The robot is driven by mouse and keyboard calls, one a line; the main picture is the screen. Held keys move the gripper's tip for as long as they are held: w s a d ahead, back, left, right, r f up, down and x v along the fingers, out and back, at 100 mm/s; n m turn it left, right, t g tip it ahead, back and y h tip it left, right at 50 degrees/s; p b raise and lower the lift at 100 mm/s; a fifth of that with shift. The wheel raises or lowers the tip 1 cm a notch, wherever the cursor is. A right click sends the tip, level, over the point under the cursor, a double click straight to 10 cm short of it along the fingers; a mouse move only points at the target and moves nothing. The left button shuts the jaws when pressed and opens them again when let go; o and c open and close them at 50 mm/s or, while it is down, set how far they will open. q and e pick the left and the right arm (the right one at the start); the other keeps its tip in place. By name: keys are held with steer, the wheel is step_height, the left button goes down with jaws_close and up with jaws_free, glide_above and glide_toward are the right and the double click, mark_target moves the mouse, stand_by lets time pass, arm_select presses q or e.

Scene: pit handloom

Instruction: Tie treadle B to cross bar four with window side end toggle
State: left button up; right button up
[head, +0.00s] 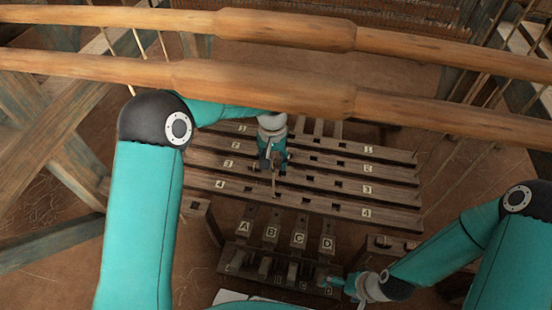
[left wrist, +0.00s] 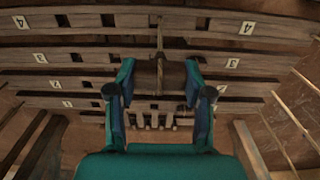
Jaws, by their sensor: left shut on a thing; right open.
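My left gripper (head: 272,160) is over the middle of the cross bars, near bars two and three. In the left wrist view the left gripper (left wrist: 160,85) is shut on a brown wooden toggle (left wrist: 160,73). A cord (left wrist: 160,38) runs from the toggle toward cross bar four; in the head view it hangs down from the gripper. Cross bar four (head: 306,201) is the nearest bar, with dark slots. It also shows in the left wrist view (left wrist: 130,27). Treadle B (head: 269,222) lies below it. The cord's far end is unclear. My right gripper (head: 332,282) is open beside the block near D.
Cross bars one to three lie behind bar four. Treadles A, C and D (head: 325,254) flank B, above a dark slotted block (head: 232,258). Two thick wooden beams (head: 270,85) cross above my left arm. Several thin cords hang at both sides.

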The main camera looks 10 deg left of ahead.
arm_select(q)
steer(key=shift+w+d+f, duration=0.2)
steer(key=shift+d+f, duration=0.3)
steer(key=shift+f, duration=0.05)
step_height(320, 180, down, 16)
steer(key=b, duration=1.1)
steer(key=shift+f+b, duration=0.15)
steer(key=shift+b, duration=0.2)
stand_by(0.6)
steer(key=o, duration=1.1)
steer(key=shift+c, duration=0.2)
step_height(320, 180, up, 12)
